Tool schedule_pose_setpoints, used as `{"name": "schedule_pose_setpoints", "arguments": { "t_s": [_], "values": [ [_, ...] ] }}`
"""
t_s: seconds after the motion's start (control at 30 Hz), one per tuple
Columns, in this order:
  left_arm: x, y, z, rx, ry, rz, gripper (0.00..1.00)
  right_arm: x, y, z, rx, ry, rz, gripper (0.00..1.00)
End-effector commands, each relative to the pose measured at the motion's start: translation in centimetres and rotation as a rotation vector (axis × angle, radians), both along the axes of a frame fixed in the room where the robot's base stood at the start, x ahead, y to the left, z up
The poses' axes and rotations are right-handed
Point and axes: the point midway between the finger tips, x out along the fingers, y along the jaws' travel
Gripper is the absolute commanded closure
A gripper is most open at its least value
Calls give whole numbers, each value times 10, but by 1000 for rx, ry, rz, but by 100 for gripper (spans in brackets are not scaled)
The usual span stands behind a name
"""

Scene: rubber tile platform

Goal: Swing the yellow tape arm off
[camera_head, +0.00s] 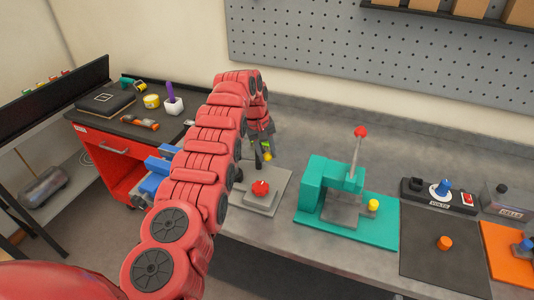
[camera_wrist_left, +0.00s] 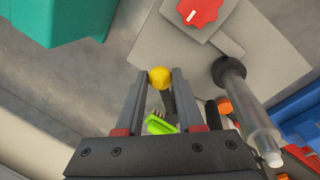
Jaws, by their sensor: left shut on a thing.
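My left gripper (camera_head: 267,153) reaches down from above at the back of the grey plate fixture (camera_head: 278,190). In the left wrist view its two fingers (camera_wrist_left: 160,82) are closed on a round yellow tip (camera_wrist_left: 160,77) on a thin dark arm that runs back between the fingers. The yellow tip also shows in the head view (camera_head: 268,156), small and close to the fingers. A red star knob (camera_head: 260,188) sits on the grey fixture, in front of the gripper; it shows in the wrist view too (camera_wrist_left: 200,12). The arm's pivot is not clearly visible. My right gripper is out of view.
A teal press (camera_head: 320,183) with a red-tipped lever stands right of the fixture. A blue vise (camera_head: 158,165) is on the left, partly behind my arm. Bench at the back is clear.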

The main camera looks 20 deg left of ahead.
Motion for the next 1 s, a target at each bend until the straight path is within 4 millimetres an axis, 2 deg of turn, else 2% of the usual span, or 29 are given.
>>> {"name": "schedule_pose_setpoints", "arguments": {
  "t_s": [0.33, 0.37, 0.5, 0.83, 1.0],
  "values": [
    [0, 1, 0, 1, 2, -1, 100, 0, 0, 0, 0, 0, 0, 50],
    [0, 1, 0, 1, 2, -1, 58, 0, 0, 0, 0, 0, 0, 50],
    [0, 1, 0, 0, 1, -1, 34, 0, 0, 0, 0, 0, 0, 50],
    [0, 1, 1, 1, 0, -1, 34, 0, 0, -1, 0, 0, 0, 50],
    [-1, 3, 11, 2, -2, 1, 34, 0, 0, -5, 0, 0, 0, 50]
  ]
}}
